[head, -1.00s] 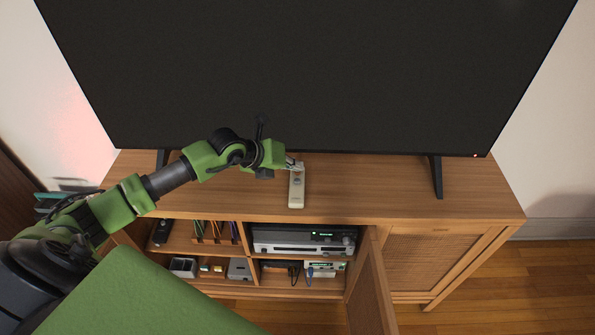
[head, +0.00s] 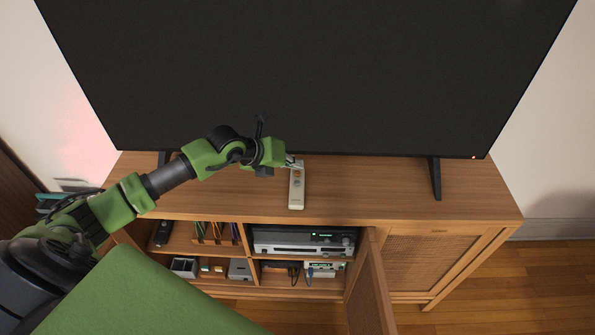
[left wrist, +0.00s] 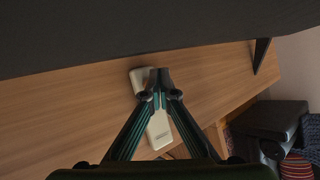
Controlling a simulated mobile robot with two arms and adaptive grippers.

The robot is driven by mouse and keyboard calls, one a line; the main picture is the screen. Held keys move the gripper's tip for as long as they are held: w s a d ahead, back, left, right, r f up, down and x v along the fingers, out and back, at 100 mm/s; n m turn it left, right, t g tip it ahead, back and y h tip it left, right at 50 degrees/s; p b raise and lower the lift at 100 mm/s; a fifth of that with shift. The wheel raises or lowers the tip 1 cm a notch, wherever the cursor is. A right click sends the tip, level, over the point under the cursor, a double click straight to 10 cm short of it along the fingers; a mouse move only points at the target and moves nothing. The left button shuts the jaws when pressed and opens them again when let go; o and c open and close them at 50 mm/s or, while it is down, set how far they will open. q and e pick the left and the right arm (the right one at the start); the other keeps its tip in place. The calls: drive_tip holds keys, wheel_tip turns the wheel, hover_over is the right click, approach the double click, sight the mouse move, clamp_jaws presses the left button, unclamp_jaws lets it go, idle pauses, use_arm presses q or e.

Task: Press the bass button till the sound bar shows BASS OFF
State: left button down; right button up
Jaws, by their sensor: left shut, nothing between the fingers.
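A pale remote (head: 297,192) lies on the wooden cabinet top in front of the television. A few small buttons, one reddish, show on its upper half; their labels are too small to read. My left gripper (head: 291,162) is shut and empty at the remote's far end. In the left wrist view the shut fingertips (left wrist: 159,76) cover part of the remote (left wrist: 158,131); I cannot tell whether they touch it. No sound bar can be made out, and no BASS text is readable. My right gripper is not in view.
The large dark television (head: 310,75) stands close behind my left gripper on two feet. A cabinet door (head: 369,290) hangs open below, showing a receiver (head: 304,240) and small items on shelves. The cabinet top (head: 380,190) right of the remote is clear.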

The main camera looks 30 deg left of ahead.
sight(295, 174)
use_arm(q)
wheel_tip(295, 174, up, 5)
drive_tip(key=p, duration=0.3)
drive_tip(key=shift+p, duration=0.3)
idle(2.1)
